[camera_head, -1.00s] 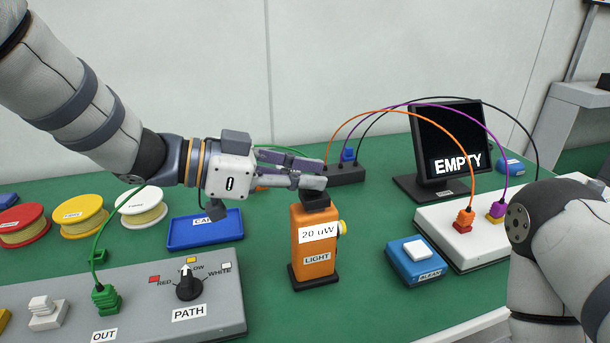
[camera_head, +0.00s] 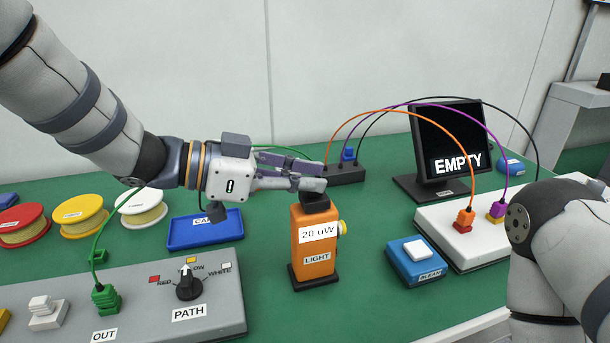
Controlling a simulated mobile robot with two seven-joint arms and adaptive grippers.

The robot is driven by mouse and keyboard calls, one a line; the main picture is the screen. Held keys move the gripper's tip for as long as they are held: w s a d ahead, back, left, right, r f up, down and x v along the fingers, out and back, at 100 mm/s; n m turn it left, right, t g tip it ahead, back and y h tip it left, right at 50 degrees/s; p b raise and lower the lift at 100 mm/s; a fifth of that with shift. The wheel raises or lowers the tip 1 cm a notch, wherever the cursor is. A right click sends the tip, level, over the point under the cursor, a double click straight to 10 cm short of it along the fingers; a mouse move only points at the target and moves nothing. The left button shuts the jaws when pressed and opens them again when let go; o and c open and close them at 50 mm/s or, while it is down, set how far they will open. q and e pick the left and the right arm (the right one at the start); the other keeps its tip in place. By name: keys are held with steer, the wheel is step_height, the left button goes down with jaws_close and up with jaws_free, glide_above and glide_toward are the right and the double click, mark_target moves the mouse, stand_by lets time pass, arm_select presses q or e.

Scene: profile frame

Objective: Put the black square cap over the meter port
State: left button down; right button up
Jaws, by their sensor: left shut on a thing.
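The orange light meter (camera_head: 314,250) stands upright on the green table, with a "20 uW" label on its front and a yellow round part (camera_head: 342,228) on its right side. My left gripper (camera_head: 318,185) reaches in from the left, just above the meter's top, and is shut on the black square cap (camera_head: 316,202). The cap is at the meter's top, partly hidden by the fingertips. I cannot tell whether it is fully seated or where it meets the port. My right arm shows at the right edge; its gripper is out of view.
A blue tray (camera_head: 190,238) labelled like "CAP" looks empty left of the meter. A grey PATH panel (camera_head: 225,317) lies in front left, a blue button box (camera_head: 414,268) to the right. Cables arch behind to a white box (camera_head: 440,222), near a monitor (camera_head: 450,135) reading EMPTY.

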mark_target(305, 197)
stand_by(0.5)
arm_select(q)
steer(key=shift+r, duration=2.3)
